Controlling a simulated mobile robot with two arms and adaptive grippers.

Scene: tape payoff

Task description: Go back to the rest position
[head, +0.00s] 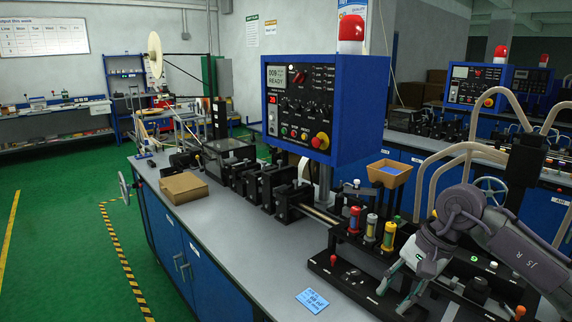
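My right gripper (392,298) comes in from the right, with its arm bent down over the black fixture plate (350,280) at the front of the bench. Its pale fingers point down and to the left. The tips look apart, with nothing visible between them. I cannot tell whether they touch the plate. My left gripper is not in view. A pale tape reel (155,55) stands upright on a stand at the far end of the bench.
The blue control box (350,105) hangs over the grey bench (230,235). Capped cylinders (371,227), a tan hopper (390,172) and pale hoses stand close to my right arm. A cardboard box (184,188) and a blue card (312,300) lie on the bench. Green floor is clear at left.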

